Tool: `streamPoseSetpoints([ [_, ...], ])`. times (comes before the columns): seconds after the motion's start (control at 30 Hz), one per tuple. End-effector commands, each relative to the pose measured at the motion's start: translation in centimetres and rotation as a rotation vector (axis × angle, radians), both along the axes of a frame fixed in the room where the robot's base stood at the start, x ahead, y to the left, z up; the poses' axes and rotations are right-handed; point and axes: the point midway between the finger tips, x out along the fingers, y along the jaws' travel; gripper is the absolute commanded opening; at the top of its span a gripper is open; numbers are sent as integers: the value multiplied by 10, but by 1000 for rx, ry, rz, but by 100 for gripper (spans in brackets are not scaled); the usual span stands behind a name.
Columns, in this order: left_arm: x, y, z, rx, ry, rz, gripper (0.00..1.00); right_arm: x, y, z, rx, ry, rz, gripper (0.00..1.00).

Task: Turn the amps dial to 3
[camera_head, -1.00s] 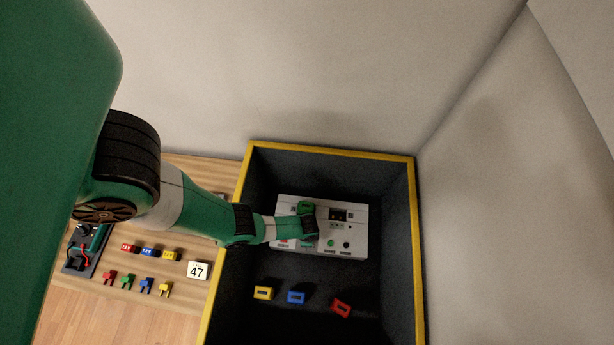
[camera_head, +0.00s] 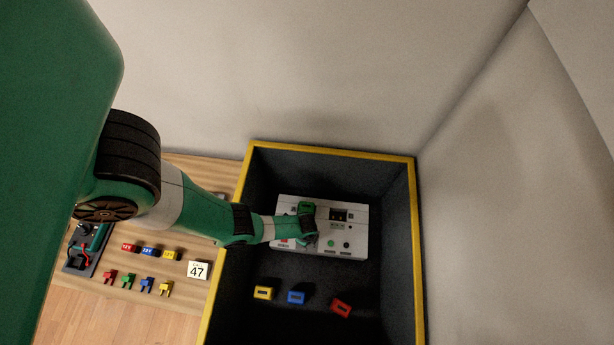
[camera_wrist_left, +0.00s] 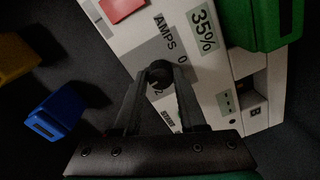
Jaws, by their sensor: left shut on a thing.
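The amps dial (camera_wrist_left: 159,72) is a small dark knob on the white panel box (camera_head: 350,220), beside the printed word AMPS in the left wrist view. The digits 0 and 2 show near it; a 3 cannot be made out. My left gripper (camera_wrist_left: 158,84) is shut on the dial, with one finger on each side of it. In the head view my left gripper (camera_head: 308,240) is over the panel box, and my arm hides the dial there. My right gripper is not in view.
The panel box lies in a dark bin with a yellow rim (camera_head: 330,150). It carries a green block (camera_wrist_left: 265,20) by a 35% label. Yellow (camera_head: 263,293), blue (camera_head: 296,297) and red (camera_head: 341,307) blocks lie on the bin floor. Small parts lie on the wooden table (camera_head: 190,310) at left.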

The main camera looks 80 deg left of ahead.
Motion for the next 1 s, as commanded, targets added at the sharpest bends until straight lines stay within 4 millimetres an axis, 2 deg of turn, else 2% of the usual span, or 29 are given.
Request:
streamPoseSetpoints([
  [0.23,-2,0,-2,1,2,0,0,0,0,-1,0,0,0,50],
  [0.27,-2,0,-2,1,2,0,46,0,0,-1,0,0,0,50],
  [0.4,-1,0,-2,1,1,1,70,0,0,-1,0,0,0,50],
  [0.67,0,0,0,1,1,1,70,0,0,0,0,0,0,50],
  [0.77,0,0,7,0,0,1,70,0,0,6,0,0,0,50],
  [0.87,-1,-1,25,1,-1,1,70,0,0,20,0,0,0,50],
  [1.0,-2,-2,63,0,0,1,70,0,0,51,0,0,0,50],
])
